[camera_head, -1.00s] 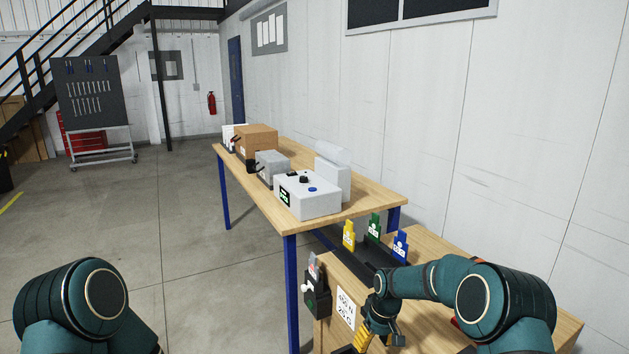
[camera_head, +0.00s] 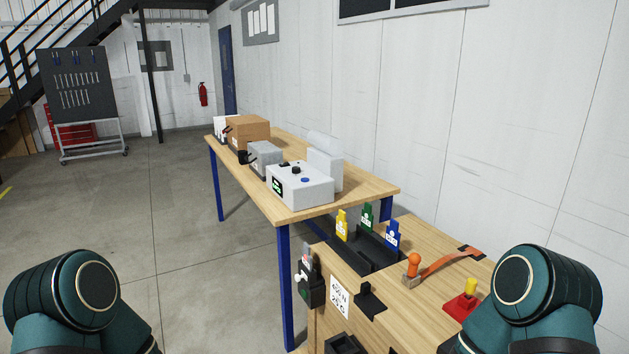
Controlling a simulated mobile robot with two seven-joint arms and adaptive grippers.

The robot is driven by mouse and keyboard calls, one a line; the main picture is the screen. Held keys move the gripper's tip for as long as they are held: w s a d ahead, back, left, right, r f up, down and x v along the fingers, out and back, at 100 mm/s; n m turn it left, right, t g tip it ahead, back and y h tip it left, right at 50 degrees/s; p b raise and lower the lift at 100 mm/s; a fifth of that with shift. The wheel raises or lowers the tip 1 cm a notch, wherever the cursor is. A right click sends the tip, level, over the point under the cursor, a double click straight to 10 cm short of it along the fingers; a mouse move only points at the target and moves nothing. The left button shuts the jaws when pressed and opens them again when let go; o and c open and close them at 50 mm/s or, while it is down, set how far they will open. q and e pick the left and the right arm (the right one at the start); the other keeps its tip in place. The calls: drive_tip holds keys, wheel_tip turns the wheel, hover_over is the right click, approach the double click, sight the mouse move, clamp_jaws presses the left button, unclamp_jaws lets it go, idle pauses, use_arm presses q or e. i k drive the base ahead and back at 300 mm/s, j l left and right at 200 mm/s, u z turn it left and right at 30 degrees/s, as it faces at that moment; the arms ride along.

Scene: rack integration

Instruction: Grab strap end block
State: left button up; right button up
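An orange strap (camera_head: 446,262) lies on the wooden bench at the lower right. Its far end meets a dark plate (camera_head: 471,252) near the bench's back edge. At its near left end stands a small block (camera_head: 411,281) with an upright orange knob (camera_head: 414,260) on it; this looks like the strap end block. Nothing of mine touches it. My left and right grippers are both out of view; only upper parts of my two arms show at the bottom corners.
A red block with a yellow knob (camera_head: 470,288) sits close to my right arm. A black bracket (camera_head: 369,299) is at the bench's left edge. A black tray (camera_head: 366,252) holds yellow, green and blue tags. A longer table (camera_head: 355,190) with boxes stands behind.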

sight(411, 279)
drive_tip(key=i+j, duration=0.35)
drive_tip(key=i+j+z, duration=0.1)
drive_tip(key=i+j, duration=0.2)
drive_tip(key=j, duration=0.2)
drive_tip(key=i+j, duration=0.3)
drive_tip(key=j, duration=0.15)
drive_tip(key=i+z, duration=0.1)
drive_tip(key=z, duration=1.45)
